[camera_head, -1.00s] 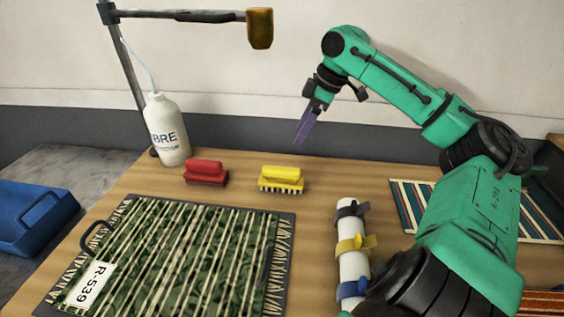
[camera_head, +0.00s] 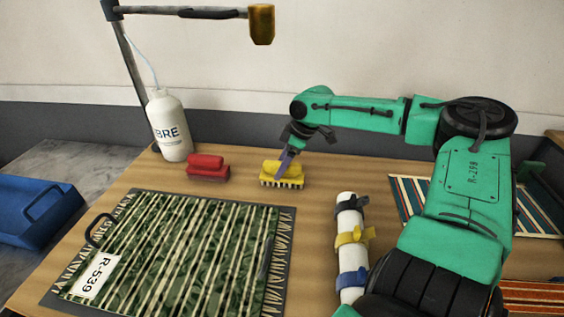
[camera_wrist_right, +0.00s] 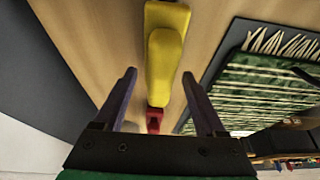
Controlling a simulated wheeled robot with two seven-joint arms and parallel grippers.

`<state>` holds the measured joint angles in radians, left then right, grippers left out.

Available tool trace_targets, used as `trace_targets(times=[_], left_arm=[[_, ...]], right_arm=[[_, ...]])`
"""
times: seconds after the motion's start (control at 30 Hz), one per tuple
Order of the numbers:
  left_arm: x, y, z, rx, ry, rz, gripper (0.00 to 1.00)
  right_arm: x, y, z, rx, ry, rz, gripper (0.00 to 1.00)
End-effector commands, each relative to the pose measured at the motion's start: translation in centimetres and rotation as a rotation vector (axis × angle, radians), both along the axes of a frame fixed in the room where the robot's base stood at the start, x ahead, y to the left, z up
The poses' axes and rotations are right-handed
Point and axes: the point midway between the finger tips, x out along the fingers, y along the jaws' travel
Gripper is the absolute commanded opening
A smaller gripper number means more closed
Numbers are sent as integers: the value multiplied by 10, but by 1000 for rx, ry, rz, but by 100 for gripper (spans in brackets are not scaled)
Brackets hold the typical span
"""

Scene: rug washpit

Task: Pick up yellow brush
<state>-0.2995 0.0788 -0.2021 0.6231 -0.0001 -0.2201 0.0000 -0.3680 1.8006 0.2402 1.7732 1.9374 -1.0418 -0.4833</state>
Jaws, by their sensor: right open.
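The yellow brush (camera_head: 272,168) stands bristles down on the wooden table, behind the rug. It also shows in the right wrist view (camera_wrist_right: 165,50), with its handle running lengthwise between the lines of my two fingers. My right gripper (camera_head: 285,163) is low over the brush, in front of part of it in the head view. In the right wrist view my right gripper (camera_wrist_right: 165,85) is open, one purple finger on each side of the handle. I cannot tell whether a finger touches it. My left gripper is not in view.
A red brush (camera_head: 207,170) stands left of the yellow one, beside a white bottle (camera_head: 169,128) under a lamp-like arm (camera_head: 262,25). A striped green rug (camera_head: 170,255) lies in front. A white roll with coloured straps (camera_head: 351,240) lies to the right.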

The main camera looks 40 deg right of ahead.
Motion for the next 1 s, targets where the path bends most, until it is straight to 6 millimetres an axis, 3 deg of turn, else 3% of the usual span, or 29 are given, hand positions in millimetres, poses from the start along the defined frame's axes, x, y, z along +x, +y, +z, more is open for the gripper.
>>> trace_targets(times=[0.73,0.77,0.93,1.0], left_arm=[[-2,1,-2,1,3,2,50],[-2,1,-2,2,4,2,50],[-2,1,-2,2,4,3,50],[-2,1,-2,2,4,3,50]], right_arm=[[0,0,-5,0,0,-1,72],[0,0,-5,0,0,-1,69],[0,0,-4,0,0,-1,4],[0,0,-4,0,0,-1,0]])
